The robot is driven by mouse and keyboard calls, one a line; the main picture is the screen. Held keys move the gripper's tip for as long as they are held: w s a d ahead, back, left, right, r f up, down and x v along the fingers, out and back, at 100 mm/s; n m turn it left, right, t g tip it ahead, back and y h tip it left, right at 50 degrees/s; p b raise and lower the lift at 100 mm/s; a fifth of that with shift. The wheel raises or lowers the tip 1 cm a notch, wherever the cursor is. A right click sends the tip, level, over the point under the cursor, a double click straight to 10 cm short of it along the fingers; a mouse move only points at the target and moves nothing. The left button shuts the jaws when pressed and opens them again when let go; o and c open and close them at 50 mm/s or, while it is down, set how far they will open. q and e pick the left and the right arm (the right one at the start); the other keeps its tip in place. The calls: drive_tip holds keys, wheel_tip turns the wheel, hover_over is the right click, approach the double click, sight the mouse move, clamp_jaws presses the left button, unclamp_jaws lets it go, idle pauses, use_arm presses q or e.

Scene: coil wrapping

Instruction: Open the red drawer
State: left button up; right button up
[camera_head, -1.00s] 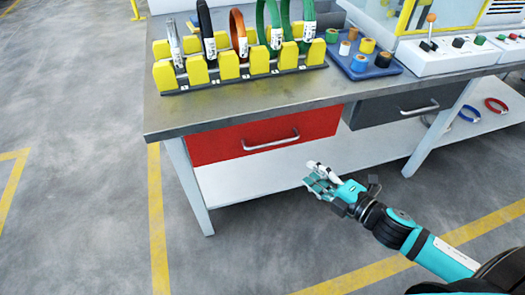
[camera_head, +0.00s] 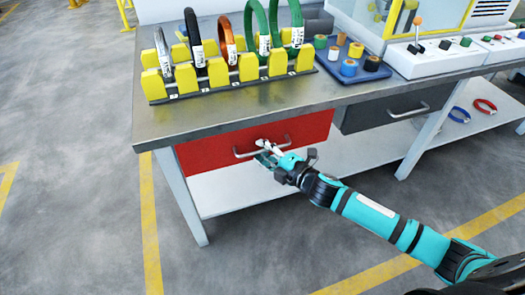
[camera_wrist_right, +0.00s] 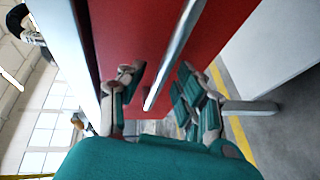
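The red drawer (camera_head: 205,150) is shut, flush under the left part of the workbench top. Its metal bar handle (camera_head: 244,153) runs across the front. My right gripper (camera_head: 265,153) is at the handle, covering part of it. In the right wrist view the red drawer front (camera_wrist_right: 130,40) fills the middle, and the handle (camera_wrist_right: 175,55) runs between the fingers of my right gripper (camera_wrist_right: 155,95). The fingers are open, one on each side of the bar, and a gap shows. My left gripper is not in view.
The workbench (camera_head: 165,128) carries a yellow rack (camera_head: 220,72) with several coils, a blue tray (camera_head: 335,68) with tape rolls, and a control box (camera_head: 430,58). A dark grey drawer (camera_head: 370,115) is to the right. A lower shelf (camera_head: 235,190) lies below.

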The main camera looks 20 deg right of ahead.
drive_tip(key=shift+w+a+f, duration=0.1)
drive_tip(key=shift+w+a, duration=0.1)
drive_tip(key=shift+w, duration=0.2)
clamp_jaws()
idle(0.4)
